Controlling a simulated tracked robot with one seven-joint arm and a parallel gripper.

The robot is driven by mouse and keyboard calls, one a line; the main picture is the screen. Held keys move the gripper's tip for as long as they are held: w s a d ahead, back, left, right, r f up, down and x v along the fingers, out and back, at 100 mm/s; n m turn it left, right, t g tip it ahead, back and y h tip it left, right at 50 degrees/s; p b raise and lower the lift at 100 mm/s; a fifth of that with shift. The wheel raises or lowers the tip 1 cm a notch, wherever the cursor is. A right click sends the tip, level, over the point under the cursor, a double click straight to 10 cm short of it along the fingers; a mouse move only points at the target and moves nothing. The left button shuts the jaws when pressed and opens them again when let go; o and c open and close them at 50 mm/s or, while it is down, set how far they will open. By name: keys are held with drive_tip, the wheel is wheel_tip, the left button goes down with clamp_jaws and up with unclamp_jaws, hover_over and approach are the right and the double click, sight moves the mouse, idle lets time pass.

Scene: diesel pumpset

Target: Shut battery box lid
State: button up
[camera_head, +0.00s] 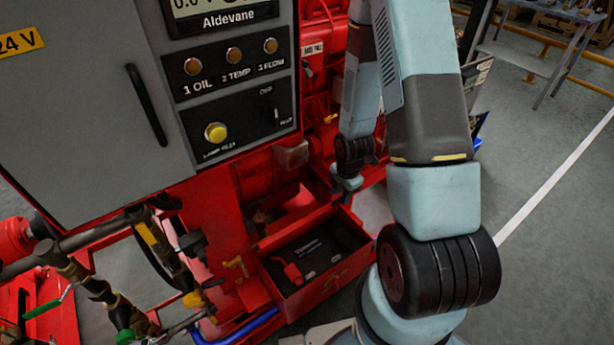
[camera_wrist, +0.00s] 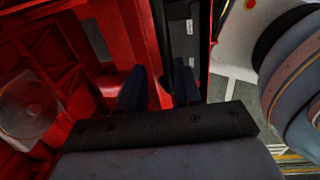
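The red battery box (camera_head: 322,292) stands open low in the middle of the head view. A dark battery (camera_head: 318,247) with a red terminal cover (camera_head: 292,273) lies inside it. A red panel (camera_head: 312,203) at the box's back edge appears to be the raised lid, partly lost against the red frame. My gripper (camera_head: 347,184) is beside the box's back right corner. In the wrist view its two fingers (camera_wrist: 160,90) are apart, with a red edge (camera_wrist: 157,45) running between them. I cannot tell whether they touch it. The battery (camera_wrist: 183,35) shows just beyond.
Pipes and valves (camera_head: 110,295) crowd the lower left, with a blue hose (camera_head: 240,330) in front. Clear grey floor (camera_head: 560,220) lies to the right.

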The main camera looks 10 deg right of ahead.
drive_tip(key=shift+o, duration=0.6)
wheel_tip(320, 180, up, 9)
drive_tip(key=s, duration=0.2)
drive_tip(key=shift+d, duration=0.4)
drive_tip(key=shift+w+r, duration=0.1)
